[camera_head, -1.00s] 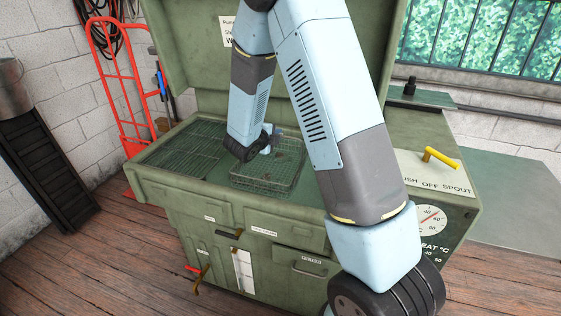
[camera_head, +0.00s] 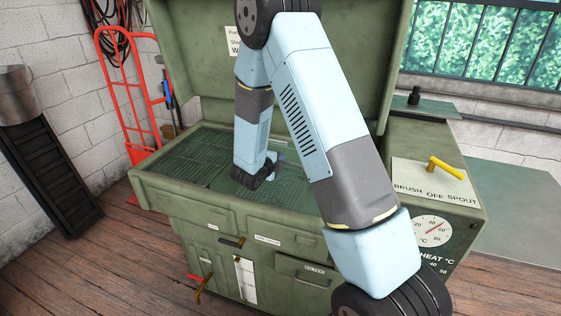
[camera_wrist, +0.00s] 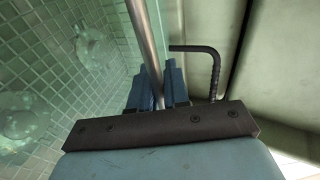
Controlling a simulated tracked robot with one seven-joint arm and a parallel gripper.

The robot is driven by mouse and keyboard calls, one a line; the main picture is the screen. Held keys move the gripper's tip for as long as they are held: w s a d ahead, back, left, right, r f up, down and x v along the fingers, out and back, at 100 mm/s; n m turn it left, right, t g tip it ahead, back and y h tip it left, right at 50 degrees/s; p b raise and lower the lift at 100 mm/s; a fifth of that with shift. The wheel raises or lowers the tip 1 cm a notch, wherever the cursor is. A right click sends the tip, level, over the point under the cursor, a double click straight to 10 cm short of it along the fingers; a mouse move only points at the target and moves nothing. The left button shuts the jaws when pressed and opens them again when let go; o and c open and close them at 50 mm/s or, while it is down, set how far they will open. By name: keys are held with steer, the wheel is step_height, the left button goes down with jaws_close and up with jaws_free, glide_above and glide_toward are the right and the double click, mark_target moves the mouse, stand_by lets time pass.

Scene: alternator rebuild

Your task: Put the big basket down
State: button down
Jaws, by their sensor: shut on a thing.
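The big basket is a green wire mesh basket seen at the left of the wrist view (camera_wrist: 42,45). Several blurred rounded shapes lie behind or within its mesh. My gripper (camera_wrist: 160,88) is shut on the basket's handle, a grey metal rod (camera_wrist: 149,45) that runs up between the two blue fingers. In the head view, my gripper (camera_head: 273,160) is low inside the open green parts washer (camera_head: 165,193), right of its middle. The mesh around and below it sits low in the basin; my arm hides part of it, and I cannot tell whether the basket touches the bottom.
A black bent spout (camera_wrist: 212,65) stands close right of my fingers in the wrist view. The washer's raised lid (camera_head: 340,60) is behind my arm. A control panel with a yellow lever (camera_head: 446,168) is at the right. A red hand truck (camera_head: 128,95) stands left.

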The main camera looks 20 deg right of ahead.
steer(key=c, duration=1.1)
jaws_free()
steer(key=v, duration=1.2)
steer(key=s+d+r+m+g, duration=0.8)
steer(key=s+d+r+m, duration=0.55)
steer(key=m, duration=0.95)
steer(key=s+a+r+m+t+y, duration=0.1)
steer(key=s+r+m+y, duration=0.3)
steer(key=s+m, duration=0.4)
steer(key=s+a+r+m+t+y, duration=0.2)
steer(key=s+a+r+m+y, duration=0.2)
steer(key=m, duration=1)
steer(key=shift+s+a+r+m+y, duration=0.35)
steer(key=shift+s+r+y, duration=0.45)
steer(key=shift+s+r, duration=1)
